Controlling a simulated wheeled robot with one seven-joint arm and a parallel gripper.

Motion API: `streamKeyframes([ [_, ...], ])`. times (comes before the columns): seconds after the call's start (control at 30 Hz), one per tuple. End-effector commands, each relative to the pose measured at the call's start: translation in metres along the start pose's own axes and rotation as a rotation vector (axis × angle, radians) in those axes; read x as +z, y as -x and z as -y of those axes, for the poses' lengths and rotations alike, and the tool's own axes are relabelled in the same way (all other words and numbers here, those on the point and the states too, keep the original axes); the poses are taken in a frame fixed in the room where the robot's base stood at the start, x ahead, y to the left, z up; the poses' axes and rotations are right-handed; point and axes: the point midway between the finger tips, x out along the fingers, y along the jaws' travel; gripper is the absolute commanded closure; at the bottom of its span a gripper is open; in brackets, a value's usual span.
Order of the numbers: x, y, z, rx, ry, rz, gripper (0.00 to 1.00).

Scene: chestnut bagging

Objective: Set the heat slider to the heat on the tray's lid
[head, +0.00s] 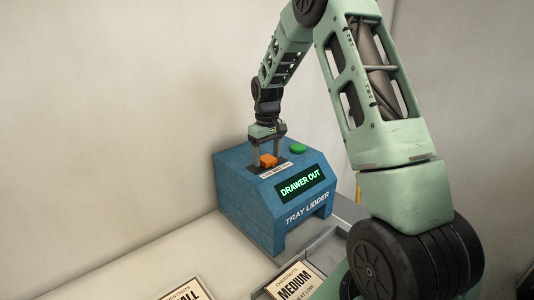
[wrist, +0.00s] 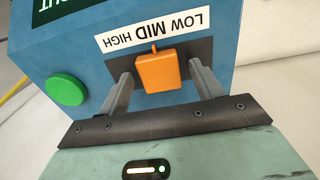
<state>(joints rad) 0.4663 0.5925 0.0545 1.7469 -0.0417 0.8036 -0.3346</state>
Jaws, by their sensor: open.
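The orange heat slider knob (head: 268,160) sits in a dark slot on top of the blue tray lidder (head: 245,200). In the wrist view the knob (wrist: 158,72) points at MID on the white LOW MID HIGH label (wrist: 152,30), which appears upside down, with HIGH left and LOW right. My gripper (head: 266,152) is open, its fingers on either side of the knob with a visible gap at each. A lidded tray marked MEDIUM (head: 293,284) lies at the bottom of the head view; its small heat line seems to read LOW, but is hard to make out.
A green button (head: 298,149) is on the lidder's top, right of the slider. The display (head: 300,186) reads DRAWER OUT. Another labelled card or lid (head: 187,292) is cut off at the bottom edge. The pale counter (head: 150,255) left of the lidder is clear.

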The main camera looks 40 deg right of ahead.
Motion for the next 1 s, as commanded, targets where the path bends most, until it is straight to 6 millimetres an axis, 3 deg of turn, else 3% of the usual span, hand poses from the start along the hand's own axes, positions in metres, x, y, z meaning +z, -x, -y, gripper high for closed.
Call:
streamKeyframes([
  [0.3, 0.0, -0.003, 0.0, 0.0, 0.0, 0.0, 0.37],
  [0.5, 0.0, -0.002, 0.0, 0.0, 0.0, 0.0, 0.93],
  [0.53, 0.0, -0.002, 0.0, 0.0, 0.0, 0.0, 0.98],
  [0.67, -0.001, -0.002, 0.006, 0.0, 0.003, 0.0, 0.98],
  [0.9, -0.001, -0.002, 0.042, 0.001, 0.004, -0.002, 0.98],
  [1.0, -0.001, -0.002, 0.045, 0.0, 0.001, -0.003, 0.98],
])
